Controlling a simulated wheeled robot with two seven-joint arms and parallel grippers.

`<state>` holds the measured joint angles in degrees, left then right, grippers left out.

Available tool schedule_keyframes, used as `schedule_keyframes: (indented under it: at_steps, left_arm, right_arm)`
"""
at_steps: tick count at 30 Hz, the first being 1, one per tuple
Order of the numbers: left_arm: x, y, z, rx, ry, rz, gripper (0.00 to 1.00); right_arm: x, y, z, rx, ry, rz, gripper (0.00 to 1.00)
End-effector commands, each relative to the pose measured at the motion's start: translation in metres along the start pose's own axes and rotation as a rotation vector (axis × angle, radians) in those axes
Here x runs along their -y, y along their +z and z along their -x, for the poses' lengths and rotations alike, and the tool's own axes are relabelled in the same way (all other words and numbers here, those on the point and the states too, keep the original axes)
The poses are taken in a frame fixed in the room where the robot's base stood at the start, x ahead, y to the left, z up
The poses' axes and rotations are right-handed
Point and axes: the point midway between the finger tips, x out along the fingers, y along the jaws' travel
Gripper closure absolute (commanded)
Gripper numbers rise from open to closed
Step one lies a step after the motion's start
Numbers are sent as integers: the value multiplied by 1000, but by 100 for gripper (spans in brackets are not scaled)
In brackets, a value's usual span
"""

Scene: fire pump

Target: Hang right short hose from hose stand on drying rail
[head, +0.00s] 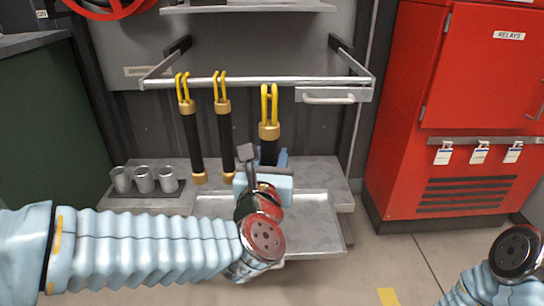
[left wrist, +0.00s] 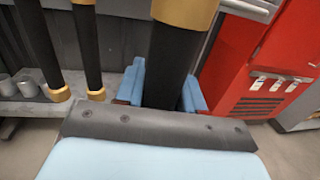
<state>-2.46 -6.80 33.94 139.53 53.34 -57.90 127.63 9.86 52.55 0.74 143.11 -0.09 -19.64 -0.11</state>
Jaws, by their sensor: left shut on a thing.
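The drying rail (head: 245,83) is a metal bar across the middle of the head view. Two black hoses with yellow loops and brass ends hang from it: the left one (head: 193,135) and the middle one (head: 226,135). A third hose (head: 269,148), thicker in view, is upright in my left gripper (head: 264,172). Its yellow loop tops out about level with the rail; I cannot tell whether it is over the bar. In the left wrist view the blue fingers (left wrist: 164,92) close around its black body. The hose stand (head: 140,192) holds three metal cups, seemingly empty. My right gripper is out of view.
A metal shelf and tray (head: 325,225) lie below the rail. A pull handle (head: 328,100) sits under its right end. A red relay cabinet (head: 440,130) with hanging tags stands at right. The rail is bare right of the held hose.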

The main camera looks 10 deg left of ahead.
Motion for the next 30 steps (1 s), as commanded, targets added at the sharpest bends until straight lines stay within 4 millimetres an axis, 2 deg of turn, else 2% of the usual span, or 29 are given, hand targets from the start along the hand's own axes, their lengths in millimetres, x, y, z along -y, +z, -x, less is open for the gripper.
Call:
schedule_keyframes:
  at_steps: [30]
  left_arm:
    - [-14,2,-87,0,2,0,100]
  right_arm:
    - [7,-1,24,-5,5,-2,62]
